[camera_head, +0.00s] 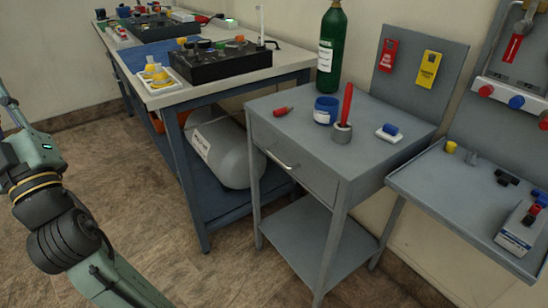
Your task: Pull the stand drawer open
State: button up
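The grey metal stand (357,181) is right of the centre, with a lower shelf (322,238). Its drawer (300,172) is just under the top and looks shut, its front flush with the frame. A light metal bar handle (283,160) is on the drawer front. My arm shows at the left edge, well apart from the stand. I cannot make out my gripper or its fingers in this view.
On the stand are a green bottle (331,52), a blue cup (326,108), a red-handled tool in a grey holder (342,133) and small items. A workbench (206,96) stands left with a grey cylinder (228,150) below. The floor in front is clear.

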jog(key=w+d+f+m+t+h, duration=0.1)
jog(key=w+d+f+m+h, duration=0.1)
jog(key=w+f+h, duration=0.6)
jog(key=w+d+f+m+t+h, duration=0.1)
jog(key=w+d+f+t+h, duration=0.15)
jog(key=w+f+h, duration=0.6)
jog(key=m+g+h+p, duration=0.2)
jog(key=m+g+h, duration=0.3)
jog(key=g+h, duration=0.95)
send_near(276, 159)
jog(key=w+d+f+t+h, duration=0.1)
jog(key=d, duration=0.1)
jog(key=w+d+f+t+h+p, duration=0.1)
jog(key=w+d+t+h, duration=0.1)
jog(key=d, duration=0.1)
jog(key=w+d+f+t+h, duration=0.1)
jog(key=w+d+f, duration=0.1)
jog(key=d, duration=0.1)
jog(key=shift+w+t+h+p, duration=0.15)
jog(key=shift+t+h+p, duration=0.2)
jog(key=shift+t+h, duration=0.05)
jog(key=shift+c, duration=0.5)
grip_shut()
